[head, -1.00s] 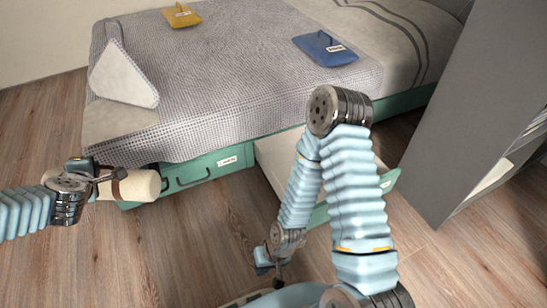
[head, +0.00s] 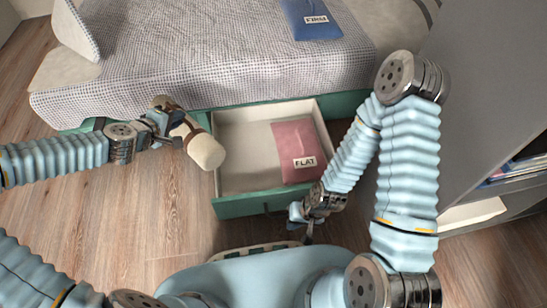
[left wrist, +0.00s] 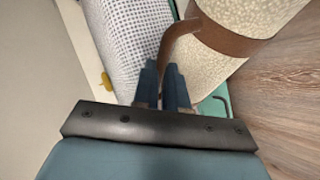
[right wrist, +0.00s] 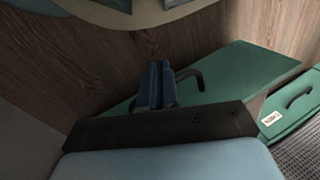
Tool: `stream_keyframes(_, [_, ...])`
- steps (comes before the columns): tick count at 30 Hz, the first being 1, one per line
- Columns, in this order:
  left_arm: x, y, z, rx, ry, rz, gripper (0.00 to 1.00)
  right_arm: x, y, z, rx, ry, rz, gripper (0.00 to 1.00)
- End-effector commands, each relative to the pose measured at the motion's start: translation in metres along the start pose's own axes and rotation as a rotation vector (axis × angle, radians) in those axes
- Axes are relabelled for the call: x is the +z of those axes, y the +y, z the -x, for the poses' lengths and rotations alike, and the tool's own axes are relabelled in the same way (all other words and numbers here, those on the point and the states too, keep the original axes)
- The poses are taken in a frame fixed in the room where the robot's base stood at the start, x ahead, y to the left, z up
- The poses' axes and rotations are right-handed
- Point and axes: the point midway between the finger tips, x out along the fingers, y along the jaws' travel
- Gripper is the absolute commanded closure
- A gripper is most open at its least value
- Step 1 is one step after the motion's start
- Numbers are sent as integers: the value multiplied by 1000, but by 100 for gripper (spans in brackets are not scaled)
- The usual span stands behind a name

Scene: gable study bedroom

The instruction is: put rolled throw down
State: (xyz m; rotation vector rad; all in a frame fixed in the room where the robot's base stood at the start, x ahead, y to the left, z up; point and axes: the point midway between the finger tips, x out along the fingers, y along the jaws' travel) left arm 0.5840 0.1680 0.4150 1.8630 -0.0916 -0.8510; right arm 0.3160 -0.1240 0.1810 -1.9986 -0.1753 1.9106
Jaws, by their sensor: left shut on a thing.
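The rolled throw (head: 206,152) is a cream roll with brown straps. In the head view it hangs tilted beside the left wall of the open drawer. My left gripper (head: 172,138) is shut on its brown strap; the roll (left wrist: 225,60) and the strap (left wrist: 185,38) fill the upper right of the left wrist view. My right gripper (head: 307,232) is low in front of the drawer and looks empty. In the right wrist view its fingers (right wrist: 157,85) are close together, with the drawer handle (right wrist: 190,74) just beyond them.
The open drawer (head: 236,208) under the bed has a pink folder (head: 297,142) labelled FLAT at its right; its left part is bare. A blue folder (head: 311,18) lies on the bed's grey blanket (head: 200,65). A grey cabinet (head: 485,90) stands right. Floor (head: 110,215) is clear at left.

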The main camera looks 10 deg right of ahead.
Motion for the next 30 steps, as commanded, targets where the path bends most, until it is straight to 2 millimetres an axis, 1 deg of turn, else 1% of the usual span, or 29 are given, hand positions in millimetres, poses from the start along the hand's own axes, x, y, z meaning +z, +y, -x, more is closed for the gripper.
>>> stream_keyframes(1, [5, -9, -4, 15, -51, -19, 100, 0, 1, -4, -1, -1, 1, 100])
stream_keyframes(6, [25, -30, -8, 70, -271, -172, 100, 0, 3, -12, -2, -1, 1, 100])
stream_keyframes(12, [36, -43, 1, 113, -449, -286, 100, 0, 5, -18, -3, -1, 1, 100])
stream_keyframes(15, [38, -44, 3, 124, -489, -310, 100, 0, 6, -19, -3, -1, 1, 100])
stream_keyframes(19, [44, -39, -3, 127, -505, -319, 100, 0, 6, -20, -3, -1, 1, 100])
stream_keyframes(23, [54, -26, -19, 128, -505, -318, 100, 0, 7, -22, -3, 0, 1, 100])
stream_keyframes(26, [64, -15, -33, 128, -506, -319, 100, 0, 7, -24, -3, 0, 1, 100])
stream_keyframes(30, [79, 4, -58, 128, -505, -319, 100, 0, 8, -26, -3, 1, 0, 100])
